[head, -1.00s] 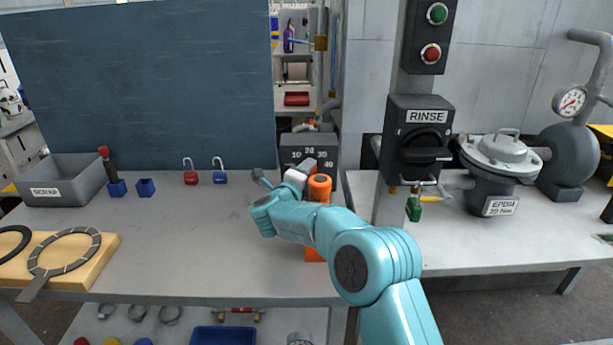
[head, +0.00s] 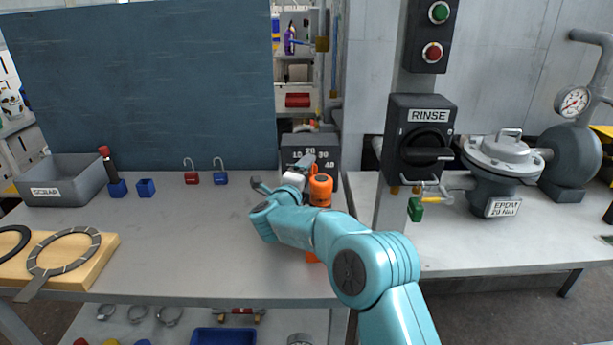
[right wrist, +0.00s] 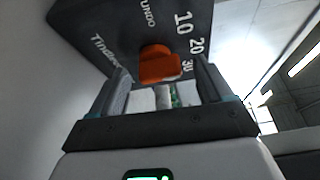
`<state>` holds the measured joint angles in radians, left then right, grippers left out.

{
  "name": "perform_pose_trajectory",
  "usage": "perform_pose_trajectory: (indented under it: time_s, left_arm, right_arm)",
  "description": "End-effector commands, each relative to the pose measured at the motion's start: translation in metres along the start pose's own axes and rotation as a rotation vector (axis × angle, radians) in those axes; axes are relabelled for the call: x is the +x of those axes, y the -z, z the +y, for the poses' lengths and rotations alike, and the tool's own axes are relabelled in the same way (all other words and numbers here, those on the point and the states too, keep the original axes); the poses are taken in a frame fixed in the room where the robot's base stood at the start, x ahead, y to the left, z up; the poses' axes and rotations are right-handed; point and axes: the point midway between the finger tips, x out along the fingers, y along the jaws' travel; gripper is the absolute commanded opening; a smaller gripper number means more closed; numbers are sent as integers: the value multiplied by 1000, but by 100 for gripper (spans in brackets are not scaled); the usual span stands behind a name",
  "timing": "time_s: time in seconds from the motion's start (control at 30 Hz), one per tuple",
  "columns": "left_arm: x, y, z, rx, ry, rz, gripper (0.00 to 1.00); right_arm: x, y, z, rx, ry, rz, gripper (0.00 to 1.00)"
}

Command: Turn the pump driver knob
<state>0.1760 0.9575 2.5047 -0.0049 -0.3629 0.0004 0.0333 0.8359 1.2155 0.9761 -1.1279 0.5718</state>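The pump driver is a dark grey box (head: 322,151) with a white number scale, standing at the back of the bench in the head view. Its orange knob (right wrist: 158,66) shows in the right wrist view, below the numbers. My right gripper (right wrist: 163,72) is open, with one finger on each side of the knob in that view. I cannot tell whether either finger touches it. In the head view the right gripper (head: 303,168) is in front of the box, and the knob cannot be made out there. My left gripper is not in view.
An orange upright body (head: 321,189) is close beside my right gripper. To the right are the RINSE switch box (head: 400,160) and a grey valve (head: 492,185). Red (head: 191,178) and blue (head: 220,178) padlocks and a scrap bin (head: 70,178) are to the left. The bench's middle is clear.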

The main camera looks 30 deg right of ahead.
Motion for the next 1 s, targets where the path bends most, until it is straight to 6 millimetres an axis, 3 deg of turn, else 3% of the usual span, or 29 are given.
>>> perform_pose_trajectory:
  time_s: [0.23, 0.37, 0.8, 1.0]
  left_arm:
    - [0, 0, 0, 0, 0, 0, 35]
    - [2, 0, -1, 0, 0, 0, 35]
    - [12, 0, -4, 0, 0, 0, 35]
    - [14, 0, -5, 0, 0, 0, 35]
  right_arm:
    - [-1, 0, 1, 0, -1, 0, 79]
    - [-13, -1, 1, -1, -3, -3, 79]
    - [-122, -1, 0, 0, -1, -4, 79]
    - [-154, -1, 0, 0, 0, -2, 79]
